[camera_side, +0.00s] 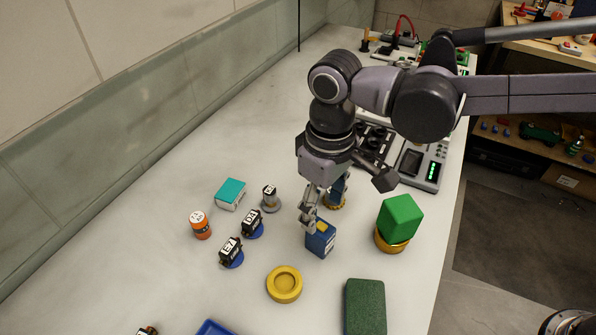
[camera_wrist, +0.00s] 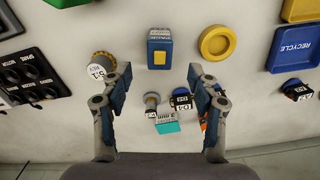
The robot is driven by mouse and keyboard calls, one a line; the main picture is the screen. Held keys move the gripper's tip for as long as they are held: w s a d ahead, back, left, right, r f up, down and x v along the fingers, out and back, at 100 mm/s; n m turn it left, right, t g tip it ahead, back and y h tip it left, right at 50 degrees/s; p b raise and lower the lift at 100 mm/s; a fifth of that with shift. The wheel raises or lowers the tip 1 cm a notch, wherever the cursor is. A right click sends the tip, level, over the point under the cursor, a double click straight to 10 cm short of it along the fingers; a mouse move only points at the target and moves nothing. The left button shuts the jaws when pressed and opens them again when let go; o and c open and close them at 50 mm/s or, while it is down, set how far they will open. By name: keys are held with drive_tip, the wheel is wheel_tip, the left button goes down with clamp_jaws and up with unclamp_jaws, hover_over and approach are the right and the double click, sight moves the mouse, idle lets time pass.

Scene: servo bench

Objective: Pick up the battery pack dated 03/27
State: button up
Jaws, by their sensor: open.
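A blue battery pack (camera_side: 321,243) with a yellow patch on its top stands on the bench just beyond my fingertips. It also shows upright in the wrist view (camera_wrist: 160,50), centred ahead of the gap between my fingers. Its small label is too small to read, so I cannot tell its date. My gripper (camera_side: 309,218) is open and empty; in the wrist view its two fingers (camera_wrist: 160,78) are spread apart. Another dark blue thing on a yellow base (camera_side: 334,204) stands behind my gripper, partly hidden by it.
Nearby are an empty yellow dish (camera_side: 284,291), a green block (camera_side: 400,216) on another dish, a teal box (camera_side: 229,193), an orange can (camera_side: 201,226) and black labelled parts (camera_side: 230,251). A blue RECYCLE tray (camera_wrist: 290,47) lies at the right of the wrist view.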

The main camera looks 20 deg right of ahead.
sight(320, 239)
drive_tip(key=shift+f, duration=5.15)
clamp_jaws()
